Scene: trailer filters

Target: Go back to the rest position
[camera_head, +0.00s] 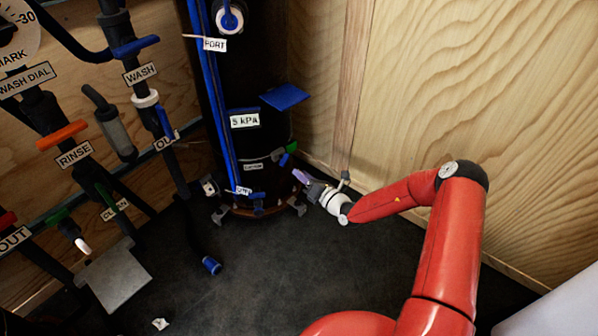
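My red arm reaches in from the lower right of the head view. My gripper (306,182) is at its end, low beside the right side of the tall black filter cylinder (262,90). A small purple piece (300,176) shows at the fingertips; I cannot tell whether it is held or part of the gripper. The fingers are too small and dark to tell open from shut. A green and blue valve handle (287,154) sits on the cylinder just above and left of my gripper.
Wooden walls (480,110) close off the right and back. Pipes with labels and an orange RINSE handle (62,135) fill the left. A grey plate (115,277), a blue-ended pipe (211,265) and a white scrap (160,323) are low left. The dark floor (270,280) is clear in the middle.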

